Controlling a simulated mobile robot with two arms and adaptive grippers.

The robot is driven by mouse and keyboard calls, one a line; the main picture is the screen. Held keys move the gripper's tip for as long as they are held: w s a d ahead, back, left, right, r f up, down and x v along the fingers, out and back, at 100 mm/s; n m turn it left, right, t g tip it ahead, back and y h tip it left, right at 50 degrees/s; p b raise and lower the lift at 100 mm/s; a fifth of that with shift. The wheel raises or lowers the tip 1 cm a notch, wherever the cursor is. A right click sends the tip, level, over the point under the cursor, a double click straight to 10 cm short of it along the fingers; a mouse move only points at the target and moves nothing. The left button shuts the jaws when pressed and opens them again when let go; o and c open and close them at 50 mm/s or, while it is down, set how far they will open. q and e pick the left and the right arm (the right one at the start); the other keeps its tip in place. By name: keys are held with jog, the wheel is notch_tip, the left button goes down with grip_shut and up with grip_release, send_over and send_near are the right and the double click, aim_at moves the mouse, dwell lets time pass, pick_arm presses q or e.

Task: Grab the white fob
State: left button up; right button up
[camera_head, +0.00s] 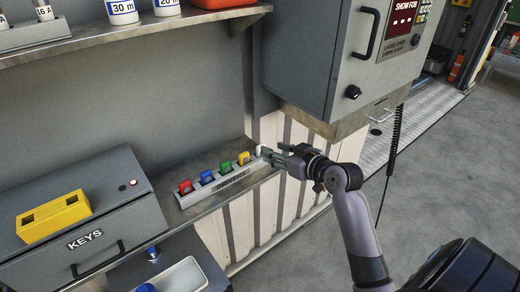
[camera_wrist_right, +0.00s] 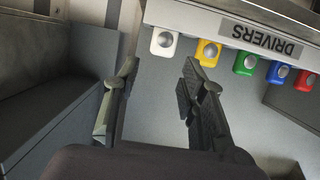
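The white fob (camera_head: 260,150) sits at the right end of the grey rack labelled DRIVERS (camera_head: 231,183). In the right wrist view the white fob (camera_wrist_right: 164,41) hangs at the rack's edge, just beyond the fingertips and between their lines. My right gripper (camera_head: 269,155) is at that end of the rack, partly covering the fob in the head view. In the wrist view my right gripper (camera_wrist_right: 157,75) is open, with nothing between its fingers. My left gripper is in neither view.
Yellow (camera_head: 244,158), green (camera_head: 225,167), blue (camera_head: 206,177) and red (camera_head: 186,187) fobs share the rack. A grey cabinet (camera_head: 325,60) with a SHOW FOB display hangs above my right gripper. A grey KEYS box (camera_head: 120,215) stands left. Open floor (camera_head: 455,170) lies right.

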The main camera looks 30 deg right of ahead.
aim_at(261, 145)
jog(key=shift+x, duration=1.2)
jog(key=shift+w+p, duration=0.25)
jog(key=shift+p, duration=0.15)
jog(key=p+x, duration=0.1)
jog(key=x, duration=0.2)
jog(key=shift+w+a, duration=0.15)
jog(key=shift+w, duration=0.1)
jog(key=shift+w+f+p, duration=0.3)
jog(key=shift+w, duration=0.15)
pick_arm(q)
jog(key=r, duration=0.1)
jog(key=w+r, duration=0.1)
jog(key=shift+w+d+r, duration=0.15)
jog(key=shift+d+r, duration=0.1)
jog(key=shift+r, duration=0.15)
pick_arm(e)
jog(key=shift+c, duration=0.5)
jog(key=c, duration=0.6)
